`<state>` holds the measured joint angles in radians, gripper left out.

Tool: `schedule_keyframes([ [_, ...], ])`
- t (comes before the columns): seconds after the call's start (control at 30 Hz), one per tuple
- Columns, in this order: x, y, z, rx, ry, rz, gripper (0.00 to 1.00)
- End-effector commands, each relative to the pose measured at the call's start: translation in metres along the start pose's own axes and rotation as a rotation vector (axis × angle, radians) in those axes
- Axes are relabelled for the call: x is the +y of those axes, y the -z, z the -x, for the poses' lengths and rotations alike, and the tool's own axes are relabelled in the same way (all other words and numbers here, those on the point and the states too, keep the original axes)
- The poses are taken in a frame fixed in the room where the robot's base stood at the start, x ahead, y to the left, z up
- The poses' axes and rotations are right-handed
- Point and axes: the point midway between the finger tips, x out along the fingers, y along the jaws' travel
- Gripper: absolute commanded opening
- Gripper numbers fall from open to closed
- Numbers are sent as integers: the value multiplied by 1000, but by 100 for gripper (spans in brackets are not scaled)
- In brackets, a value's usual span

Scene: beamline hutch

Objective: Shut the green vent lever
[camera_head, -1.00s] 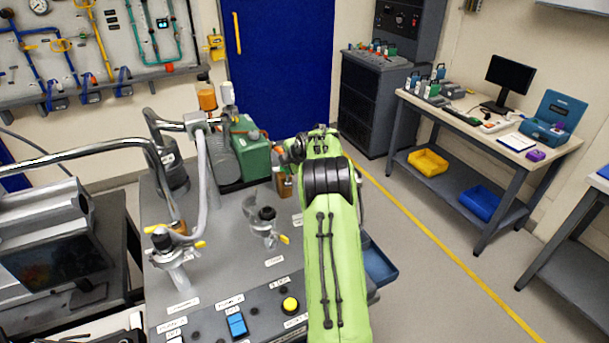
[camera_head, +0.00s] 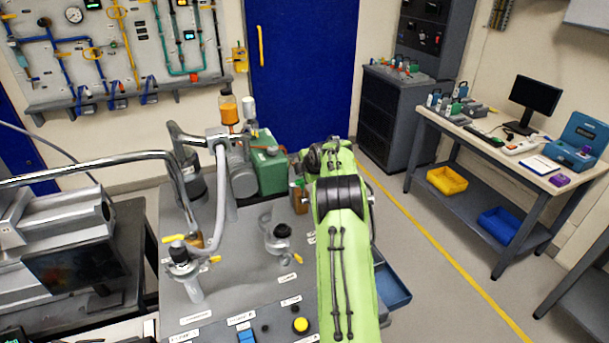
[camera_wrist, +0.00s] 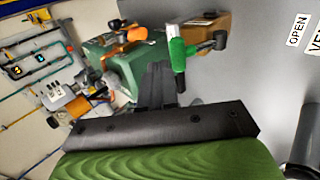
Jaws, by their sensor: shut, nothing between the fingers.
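The green vent lever (camera_wrist: 178,58) shows in the wrist view as a short green handle with a pale band, beside a brown valve block (camera_wrist: 206,35) and a dark knob. The valve block also shows in the head view (camera_head: 299,196), left of my green arm; the lever cannot be made out there. My gripper (camera_wrist: 157,82) is shut and empty. Its dark fingers appear just left of the lever's lower end; whether they touch it I cannot tell. In the head view my arm hides the gripper. Part of an "OPEN" label (camera_wrist: 297,28) shows right of the valve.
A green pump (camera_head: 268,168) stands behind the valve on the grey bench. Hoses and a black-knobbed valve (camera_head: 281,231) stand to the left. A yellow button (camera_head: 300,325) is at the front. A blue tray (camera_head: 391,287) is right of my arm. The floor further right is clear.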

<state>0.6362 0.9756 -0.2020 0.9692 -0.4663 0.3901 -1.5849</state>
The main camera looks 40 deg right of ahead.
Motion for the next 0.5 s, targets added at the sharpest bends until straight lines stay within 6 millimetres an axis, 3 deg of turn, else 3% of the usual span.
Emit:
schedule_keyframes([
  [0.27,0,0,8,-1,-2,1,0],
  [0.5,0,0,62,-2,-4,-1,0],
])
